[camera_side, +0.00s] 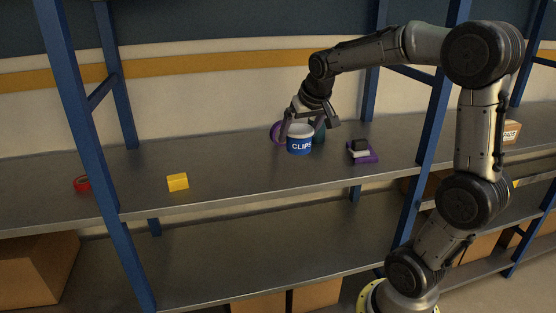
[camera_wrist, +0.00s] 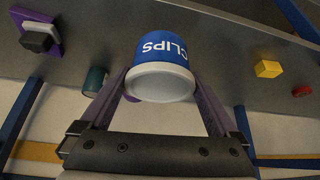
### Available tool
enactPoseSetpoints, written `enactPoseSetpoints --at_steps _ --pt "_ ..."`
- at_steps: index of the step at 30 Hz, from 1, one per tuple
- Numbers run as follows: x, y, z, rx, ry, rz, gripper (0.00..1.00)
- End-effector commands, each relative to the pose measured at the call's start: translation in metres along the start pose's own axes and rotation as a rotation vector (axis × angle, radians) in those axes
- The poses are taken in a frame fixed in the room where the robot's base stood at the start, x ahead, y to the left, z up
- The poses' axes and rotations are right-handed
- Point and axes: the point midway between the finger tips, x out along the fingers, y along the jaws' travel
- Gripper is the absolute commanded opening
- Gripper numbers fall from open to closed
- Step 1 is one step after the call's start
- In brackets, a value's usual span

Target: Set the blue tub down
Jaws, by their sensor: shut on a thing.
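The blue tub (camera_side: 299,146), with a white lid and the word CLIPS, stands upright over the middle of the upper shelf. My gripper (camera_side: 303,128) points down and is shut on the tub, one finger on each side. In the wrist view the tub (camera_wrist: 162,48) sits between the two fingers (camera_wrist: 160,82), lid towards the camera. I cannot tell for sure whether its base touches the shelf.
On the shelf (camera_side: 230,165), a purple ring (camera_side: 275,132) and a teal cylinder (camera_wrist: 95,80) are close behind the tub. A purple base with a dark block (camera_side: 361,152) is at right. A yellow block (camera_side: 178,182) and red roll (camera_side: 82,184) are at left. Blue posts (camera_side: 95,130) flank the shelf.

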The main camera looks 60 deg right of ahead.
Motion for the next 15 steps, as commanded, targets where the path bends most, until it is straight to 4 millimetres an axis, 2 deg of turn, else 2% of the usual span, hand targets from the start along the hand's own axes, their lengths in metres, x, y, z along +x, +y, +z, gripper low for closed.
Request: enactPoseSetpoints --at_steps 1,8,12,15 --pt "0.012 -0.001 -0.008 0.0 -0.002 0.001 0.35" --pt "0.057 -0.007 -0.041 0.0 0.0 0.001 0.35" --pt "0.089 -0.01 -0.044 0.0 -0.002 0.0 0.35" --pt "0.104 -0.011 -0.047 0.001 0.001 0.0 0.35"
